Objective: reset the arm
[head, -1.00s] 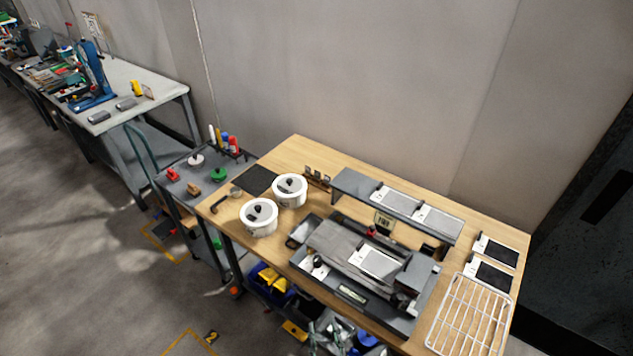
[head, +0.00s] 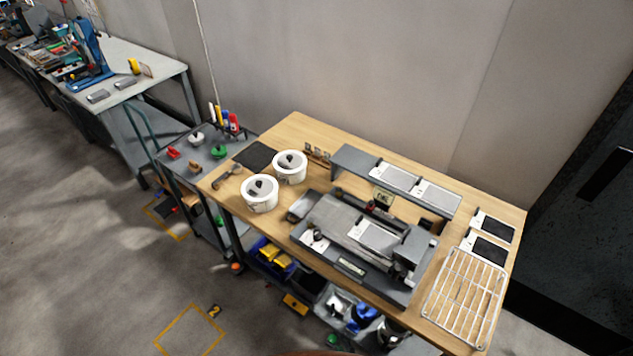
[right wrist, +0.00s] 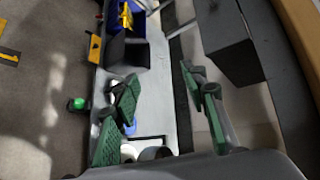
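My right gripper (right wrist: 166,104) shows in the right wrist view with its two green-padded fingers spread apart. Nothing is held between them. Behind the fingers are a lower shelf and bins beside the wooden workbench, and the fingers look clear of them, though the exact gap cannot be told. In the head view neither gripper can be made out clearly. My left gripper is in no view.
A blue bin (right wrist: 124,22) is below. Open floor (head: 85,270) lies left.

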